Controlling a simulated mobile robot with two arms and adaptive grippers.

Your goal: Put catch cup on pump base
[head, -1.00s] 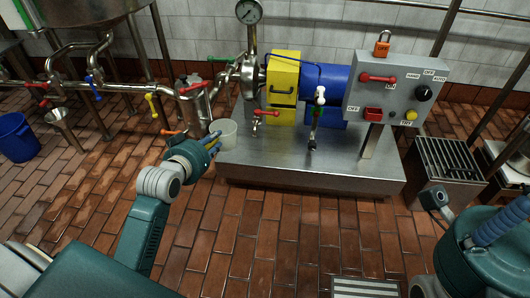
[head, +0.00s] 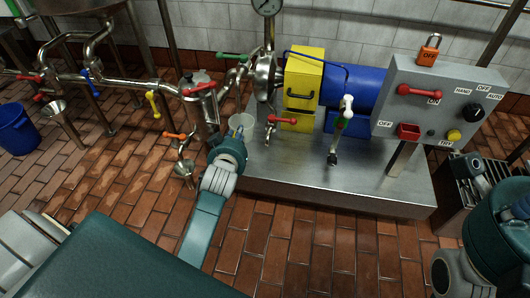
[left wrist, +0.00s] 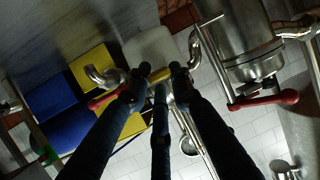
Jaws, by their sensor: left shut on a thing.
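The catch cup (head: 243,122) is small, pale and translucent, and shows just beyond my left gripper (head: 239,133) in the head view. In the left wrist view, the pale cup (left wrist: 152,46) sits at the tips of the dark fingers (left wrist: 160,75), which are shut on it and partly cover it. The pump base (head: 330,182) is a low steel plinth. The cup is at its back left end, by the pump; I cannot tell whether it touches the top. My right arm shows at the lower right of the head view, but I cannot make out its gripper.
A red-handled drain valve (head: 282,122) is close right of the cup. A steel strainer vessel (head: 201,105) with a red handle stands close left. The yellow guard (head: 303,75) and blue motor (head: 357,88) occupy the back of the base.

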